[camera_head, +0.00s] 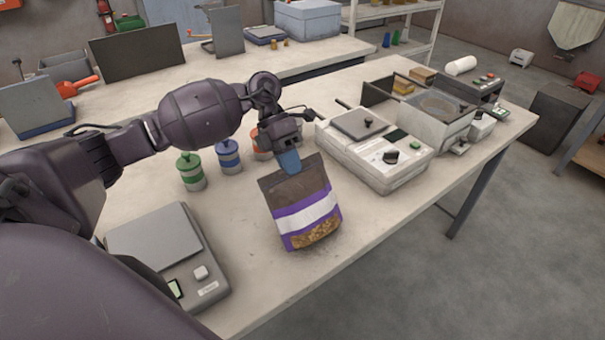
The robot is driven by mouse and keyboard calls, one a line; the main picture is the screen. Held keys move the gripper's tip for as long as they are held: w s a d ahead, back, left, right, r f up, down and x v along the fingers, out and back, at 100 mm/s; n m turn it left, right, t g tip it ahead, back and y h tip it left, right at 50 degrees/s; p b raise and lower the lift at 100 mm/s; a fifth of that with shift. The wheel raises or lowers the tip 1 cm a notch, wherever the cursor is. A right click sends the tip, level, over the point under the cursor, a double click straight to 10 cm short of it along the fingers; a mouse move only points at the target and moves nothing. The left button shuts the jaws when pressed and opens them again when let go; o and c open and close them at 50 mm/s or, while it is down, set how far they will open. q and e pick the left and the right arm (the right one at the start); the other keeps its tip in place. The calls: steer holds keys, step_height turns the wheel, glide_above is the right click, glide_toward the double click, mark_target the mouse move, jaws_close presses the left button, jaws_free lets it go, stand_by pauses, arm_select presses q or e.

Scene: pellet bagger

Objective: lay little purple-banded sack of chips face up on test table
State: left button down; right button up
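The little purple-banded sack of chips (305,222) is dark brown on top, with purple and white bands and a window showing the chips at the bottom. It hangs roughly upright, slightly tilted, with its printed face towards me. My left gripper (289,162) is shut on its top edge; one blue fingertip lies over the front, and the other is hidden behind the sack. The sack is over the front part of the pale table (345,232). I cannot tell whether its bottom touches the tabletop. My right gripper is not in view.
A scale (160,240) stands at the left of the sack. Green (190,171), blue (229,155) and orange (263,143) canisters stand behind it. A white lidded machine (375,150) stands to the right. Bare tabletop lies around the sack, with the front edge close.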

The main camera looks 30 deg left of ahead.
arm_select(q)
steer(key=w+a+f+g+h+b, duration=0.2)
steer(key=a+f+h+b, duration=0.2)
steer(key=a+b, duration=0.1)
steer(key=shift+w+a+f+h+b, duration=0.25)
steer(key=shift+a+f+h+b, duration=0.15)
steer(key=shift+b, duration=0.1)
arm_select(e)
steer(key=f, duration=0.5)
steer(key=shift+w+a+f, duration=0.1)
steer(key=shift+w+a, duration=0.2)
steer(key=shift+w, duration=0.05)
arm_select(q)
steer(key=shift+r, duration=0.1)
steer(key=c, duration=1.2)
jaws_free()
steer(key=shift+c, duration=0.2)
steer(key=b+v, duration=0.2)
steer(key=v, duration=0.8)
steer(key=shift+a, duration=0.4)
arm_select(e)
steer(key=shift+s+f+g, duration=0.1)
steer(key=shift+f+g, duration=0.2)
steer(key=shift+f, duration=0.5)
